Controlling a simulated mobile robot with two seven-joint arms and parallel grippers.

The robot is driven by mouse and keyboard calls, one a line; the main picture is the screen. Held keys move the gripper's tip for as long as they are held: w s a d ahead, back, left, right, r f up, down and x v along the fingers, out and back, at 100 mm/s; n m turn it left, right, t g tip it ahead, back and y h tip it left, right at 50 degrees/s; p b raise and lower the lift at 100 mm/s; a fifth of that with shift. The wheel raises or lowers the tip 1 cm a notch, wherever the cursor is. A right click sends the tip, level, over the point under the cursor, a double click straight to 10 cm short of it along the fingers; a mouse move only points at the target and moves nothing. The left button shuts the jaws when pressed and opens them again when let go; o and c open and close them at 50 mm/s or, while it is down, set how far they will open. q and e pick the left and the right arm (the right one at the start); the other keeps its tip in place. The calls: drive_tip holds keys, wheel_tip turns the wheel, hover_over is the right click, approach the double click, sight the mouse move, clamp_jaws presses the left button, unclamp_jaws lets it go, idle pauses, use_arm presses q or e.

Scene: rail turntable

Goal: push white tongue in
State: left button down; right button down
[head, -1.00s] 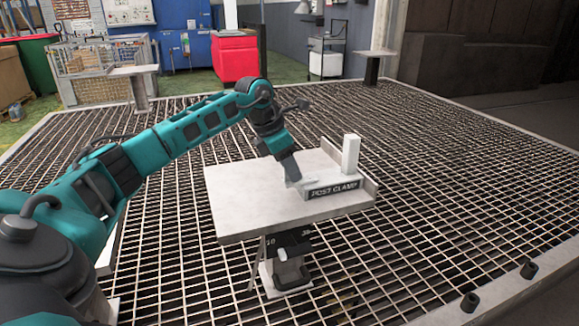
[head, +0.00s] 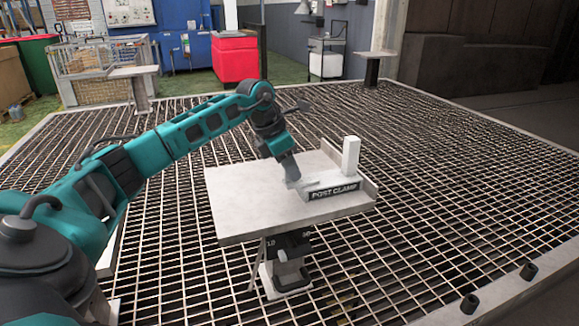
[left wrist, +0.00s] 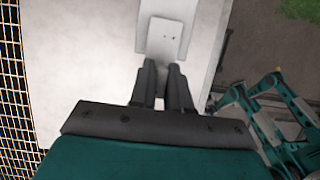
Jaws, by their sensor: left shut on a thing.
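The white tongue (head: 314,182) lies flat on the pale table top, pointing left out of the post clamp (head: 333,191), which bears a dark "POST CLAMP" label. A white post (head: 351,154) stands upright at the clamp's right end. My left gripper (head: 294,184) reaches down to the tongue's left end. In the left wrist view, my left gripper's dark fingers (left wrist: 162,68) are close together at the near end of the tongue (left wrist: 163,40), shut on it. How deep the tongue sits inside the clamp cannot be told. My right gripper is not in view.
The small table (head: 240,200) stands on a pedestal over a metal grid floor. A low raised edge (head: 350,167) runs behind and right of the clamp. The table's left part is bare.

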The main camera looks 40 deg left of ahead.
use_arm(q)
drive_tip(key=shift+w+d+r+p, duration=0.25)
drive_tip(key=shift+w+r+p, duration=0.05)
drive_tip(key=shift+w+p, duration=0.1)
drive_tip(key=shift+w+d+p, duration=0.15)
drive_tip(key=shift+w+p, duration=0.05)
drive_tip(key=shift+p, duration=0.1)
drive_tip(key=shift+w+f, duration=0.1)
drive_tip(key=shift+f, duration=0.05)
drive_tip(key=c, duration=1.2)
unclamp_jaws()
drive_tip(key=shift+f, duration=0.1)
drive_tip(key=shift+o, duration=0.2)
drive_tip(key=shift+r, duration=0.2)
drive_tip(key=p+v, duration=0.2)
drive_tip(key=v, duration=1)
drive_tip(key=shift+s+r+p, duration=0.2)
drive_tip(key=shift+p, duration=0.2)
